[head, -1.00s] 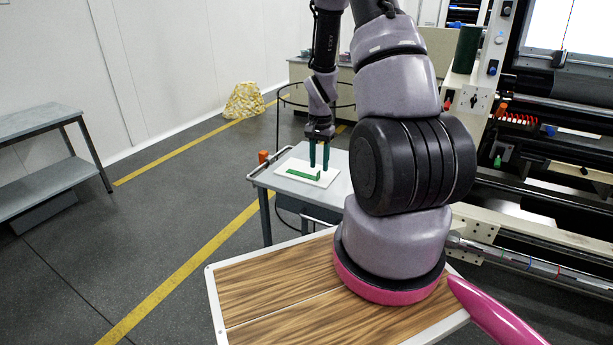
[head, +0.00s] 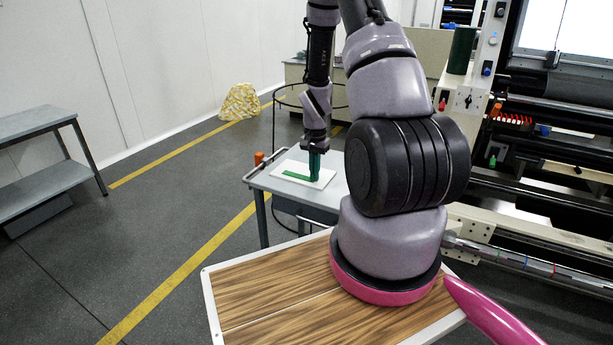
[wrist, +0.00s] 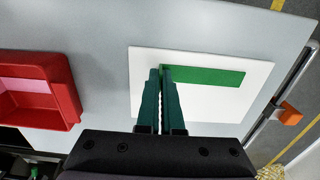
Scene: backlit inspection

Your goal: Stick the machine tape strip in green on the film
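The green tape strip (wrist: 212,76) lies along a white board (wrist: 215,103) on a grey cart. It also shows in the head view (head: 296,176) on the board (head: 290,168). My gripper (wrist: 161,70) points down at the strip's left end in the wrist view, its two teal fingers nearly together with green between the tips. It appears shut on that end; the exact contact is partly hidden. In the head view the fingers (head: 314,178) overlap as one shape. A bright backlit panel (head: 563,25) stands at the upper right; I cannot tell the film apart on it.
The grey cart top (wrist: 100,30) holds a red tray (wrist: 38,92) beside the board. An orange item (wrist: 291,113) is at the cart's edge. The large machine fills the right side; a grey bench (head: 40,122) stands left. The floor between is open.

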